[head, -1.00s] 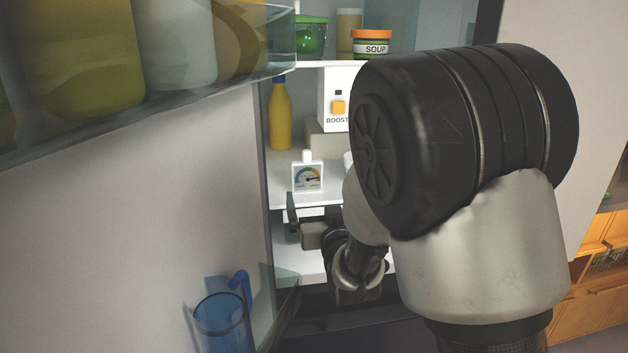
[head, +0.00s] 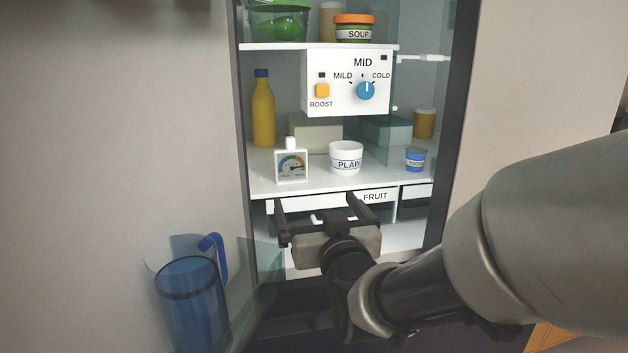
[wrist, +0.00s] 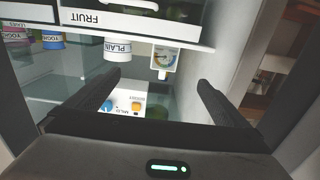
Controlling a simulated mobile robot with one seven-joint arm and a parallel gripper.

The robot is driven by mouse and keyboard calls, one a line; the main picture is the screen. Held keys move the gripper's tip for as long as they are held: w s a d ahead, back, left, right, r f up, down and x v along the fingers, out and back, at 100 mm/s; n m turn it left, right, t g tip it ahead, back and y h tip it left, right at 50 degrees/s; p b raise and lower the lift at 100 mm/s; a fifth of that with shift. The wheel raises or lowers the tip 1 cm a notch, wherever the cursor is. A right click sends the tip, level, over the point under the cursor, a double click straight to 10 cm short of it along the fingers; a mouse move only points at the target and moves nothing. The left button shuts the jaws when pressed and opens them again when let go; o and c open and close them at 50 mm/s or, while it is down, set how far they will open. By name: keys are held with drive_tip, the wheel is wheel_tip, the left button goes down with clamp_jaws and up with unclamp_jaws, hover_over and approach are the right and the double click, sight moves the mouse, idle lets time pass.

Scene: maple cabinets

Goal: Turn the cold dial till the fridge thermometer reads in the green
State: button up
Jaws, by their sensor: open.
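The cold dial (head: 366,90) is a blue knob on a white panel (head: 345,108) inside the open fridge, its white mark pointing up towards MID. MILD is at its left, COLD at its right. The dial also shows upside down in the wrist view (wrist: 109,106). The white fridge thermometer (head: 291,176) stands on the shelf below. Its needle seems to point right, past the green, but it is too small to be sure. It also shows in the wrist view (wrist: 165,59). My gripper (head: 315,201) is open and empty, low before the FRUIT drawer, below the dial and apart from it.
An orange BOOST button (head: 322,90) sits left of the dial. A white PLAIN tub (head: 346,160) and a blue tub (head: 415,160) stand on the shelf. A yellow bottle (head: 263,112) is at the left. A blue jug (head: 192,300) is at the lower left.

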drive_tip(key=s+d+f+m+g+h, duration=0.2)
drive_tip(key=s+d+f+g, duration=0.2)
drive_tip(key=s+d+g, duration=0.55)
drive_tip(key=s+d+f+m+g+h, duration=0.1)
drive_tip(key=s+d+f+g+h, duration=0.15)
drive_tip(key=s+d, duration=0.8)
drive_tip(key=s+a+r+p, duration=0.1)
drive_tip(key=a+r+p, duration=0.1)
drive_tip(key=r+p, duration=1.1)
drive_tip(key=s+a+r+p, duration=0.2)
drive_tip(key=r+p, duration=1.2)
drive_tip(key=p, duration=0.1)
drive_tip(key=shift+s+r, duration=0.15)
drive_tip(key=shift+s, duration=0.05)
drive_tip(key=shift+a, duration=0.1)
